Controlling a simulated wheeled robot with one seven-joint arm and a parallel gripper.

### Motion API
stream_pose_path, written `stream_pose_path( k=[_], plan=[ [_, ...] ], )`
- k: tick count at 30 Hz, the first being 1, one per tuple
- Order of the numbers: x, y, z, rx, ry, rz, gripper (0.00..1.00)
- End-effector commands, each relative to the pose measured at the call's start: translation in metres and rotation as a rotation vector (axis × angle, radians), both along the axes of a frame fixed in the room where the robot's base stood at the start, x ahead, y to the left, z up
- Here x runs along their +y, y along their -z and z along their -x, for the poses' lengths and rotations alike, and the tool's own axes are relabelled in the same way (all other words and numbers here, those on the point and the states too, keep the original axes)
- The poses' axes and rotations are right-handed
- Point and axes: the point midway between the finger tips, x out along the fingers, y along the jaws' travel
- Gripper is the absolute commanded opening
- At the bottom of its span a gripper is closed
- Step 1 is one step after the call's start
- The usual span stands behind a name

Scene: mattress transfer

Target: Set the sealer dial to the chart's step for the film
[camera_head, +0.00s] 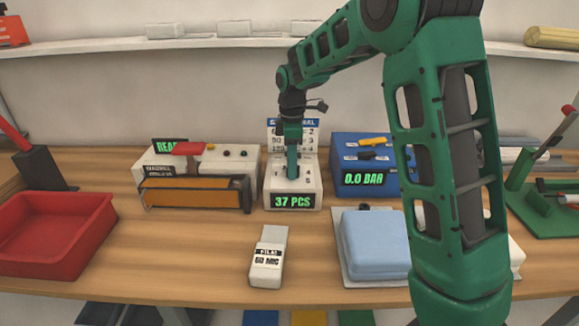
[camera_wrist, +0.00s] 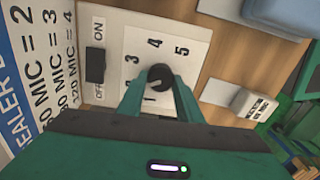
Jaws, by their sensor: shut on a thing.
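My gripper (camera_wrist: 158,88) is shut on the black dial knob (camera_wrist: 160,76), with one finger on each side. The knob sits on a white plate (camera_wrist: 180,32) marked 1 to 5; its pointer cannot be made out. In the head view my gripper (camera_head: 292,165) reaches down onto the white box (camera_head: 270,180) whose display reads 37 PCS. The dial chart (camera_wrist: 35,70) stands behind it; lines ending in MIC = 2, 3 and 4 show, partly cut off. The film box (camera_head: 268,258) stands in front, labelled FILM and a MIC value that looks like 60.
A black ON/OFF switch (camera_wrist: 95,65) is beside the dial. A sealer-like machine (camera_head: 200,182) with an orange front stands left, a blue 0.0 BAR unit (camera_head: 350,160) right. A red tray (camera_head: 60,235) and a blue pad (camera_head: 375,243) lie on the wooden bench (camera_head: 180,255).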

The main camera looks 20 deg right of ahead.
Motion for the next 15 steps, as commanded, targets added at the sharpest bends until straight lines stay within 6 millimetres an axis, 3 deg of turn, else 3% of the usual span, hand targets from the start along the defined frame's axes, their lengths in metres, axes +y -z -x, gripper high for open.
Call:
stream_pose_path(
  k=[10,11,12,13,15],
  plan=[
    [-0.0057,-0.0031,-0.0053,-0.016,0.011,0.003,0.10],
    [-0.0057,-0.0032,-0.0053,-0.016,0.011,0.003,0.35],
    [-0.0057,-0.0031,-0.0051,-0.015,0.011,0.003,0.44],
    [-0.0054,-0.0029,-0.0047,-0.014,0.011,0.003,0.51],
    [-0.0044,-0.0024,-0.0038,-0.012,0.009,0.002,0.51]
  ],
)
